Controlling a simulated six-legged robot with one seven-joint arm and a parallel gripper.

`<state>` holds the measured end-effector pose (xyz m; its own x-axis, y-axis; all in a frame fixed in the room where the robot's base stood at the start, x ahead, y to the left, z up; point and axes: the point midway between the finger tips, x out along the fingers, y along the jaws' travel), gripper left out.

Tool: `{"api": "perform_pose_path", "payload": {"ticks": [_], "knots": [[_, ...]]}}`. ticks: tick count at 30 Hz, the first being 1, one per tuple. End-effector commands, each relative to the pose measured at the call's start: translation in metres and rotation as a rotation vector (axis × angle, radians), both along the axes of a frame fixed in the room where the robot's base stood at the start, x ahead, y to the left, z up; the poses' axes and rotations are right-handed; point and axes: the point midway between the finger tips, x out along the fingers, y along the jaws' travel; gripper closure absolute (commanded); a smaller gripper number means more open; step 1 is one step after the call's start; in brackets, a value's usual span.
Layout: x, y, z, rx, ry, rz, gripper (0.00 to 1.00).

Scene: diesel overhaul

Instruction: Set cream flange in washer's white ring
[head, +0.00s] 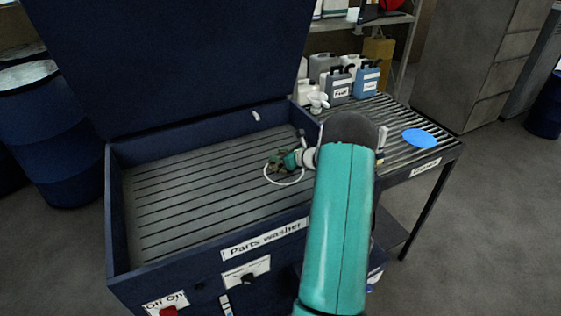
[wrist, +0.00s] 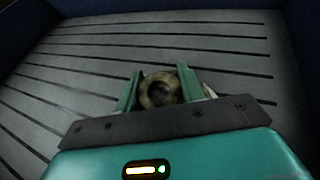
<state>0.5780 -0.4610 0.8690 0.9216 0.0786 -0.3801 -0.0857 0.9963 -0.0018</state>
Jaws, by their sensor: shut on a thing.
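The cream flange (wrist: 147,98) is a round, stained ring with a dark hole, held between the two green fingers of my gripper (wrist: 160,82) in the wrist view. In the head view my gripper (head: 286,160) reaches into the parts washer (head: 200,185), at the right side of its slatted floor. The white ring (head: 284,184) lies around and just below the gripper there. Fingers and wrist hide its far side. A small pale piece at the right finger may be the ring. I cannot tell whether the flange touches the floor.
The washer's raised dark lid (head: 180,60) stands behind the basin. To the right is a slatted rack table (head: 405,160) with a blue disc (head: 419,138), a white funnel (head: 317,101) and several jugs. The left part of the washer floor is clear.

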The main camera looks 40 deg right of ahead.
Motion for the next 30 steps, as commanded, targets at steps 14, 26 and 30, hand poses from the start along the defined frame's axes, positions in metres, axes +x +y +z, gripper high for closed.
{"api": "perform_pose_path", "payload": {"ticks": [14,26,30], "knots": [[-0.002,0.0,-0.027,0.001,0.001,0.0,0.99],[-0.002,0.0,-0.03,0.002,0.003,-0.001,0.4],[-0.002,0.0,-0.026,0.0,0.002,0.0,0.4]]}}
